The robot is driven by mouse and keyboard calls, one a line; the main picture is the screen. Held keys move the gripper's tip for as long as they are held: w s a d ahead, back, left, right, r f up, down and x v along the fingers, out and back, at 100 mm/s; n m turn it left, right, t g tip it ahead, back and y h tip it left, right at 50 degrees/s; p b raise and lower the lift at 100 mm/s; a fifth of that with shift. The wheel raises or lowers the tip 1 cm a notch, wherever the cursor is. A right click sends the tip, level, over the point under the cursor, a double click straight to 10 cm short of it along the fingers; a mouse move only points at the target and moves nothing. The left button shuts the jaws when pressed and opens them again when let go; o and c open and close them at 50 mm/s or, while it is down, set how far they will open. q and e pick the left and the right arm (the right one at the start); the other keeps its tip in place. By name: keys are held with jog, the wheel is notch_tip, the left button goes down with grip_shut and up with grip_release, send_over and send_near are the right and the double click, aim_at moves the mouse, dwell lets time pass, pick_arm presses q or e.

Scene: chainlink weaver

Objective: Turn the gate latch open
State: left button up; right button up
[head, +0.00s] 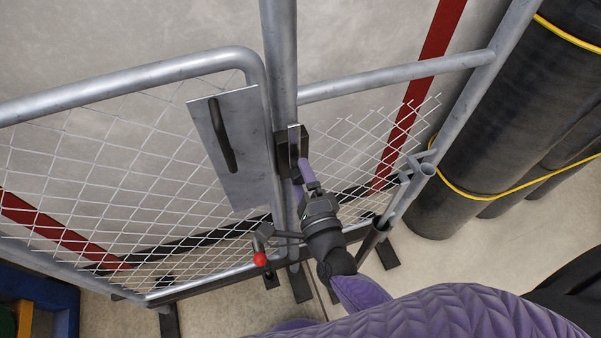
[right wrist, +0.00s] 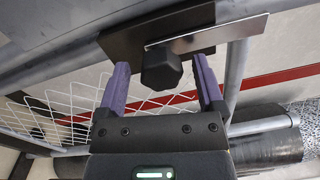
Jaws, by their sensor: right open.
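The gate latch (head: 294,147) sits on the post beside the gate's metal plate; it has a dark mount and a flat metal bar. In the right wrist view the latch bar (right wrist: 205,34) crosses a dark backing plate (right wrist: 122,42), with a black faceted knob (right wrist: 160,70) in front. My right gripper (head: 304,168) is at the latch. Its purple fingers (right wrist: 161,76) are open, one on each side of the knob, with gaps showing. The gate (head: 90,150) is a grey tube frame with wire mesh. My left gripper is in neither view.
A plate with a black pull handle (head: 222,134) is on the gate, left of the latch. A red-balled lever (head: 260,259) stands lower down. Dark rolls with yellow bands (head: 500,110) stand at the right. Loose mesh (head: 370,145) hangs right of the post.

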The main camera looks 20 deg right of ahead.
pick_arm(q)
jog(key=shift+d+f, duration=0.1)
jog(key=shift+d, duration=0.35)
pick_arm(e)
jog(key=s, duration=0.9)
jog(key=shift+d+f, duration=0.15)
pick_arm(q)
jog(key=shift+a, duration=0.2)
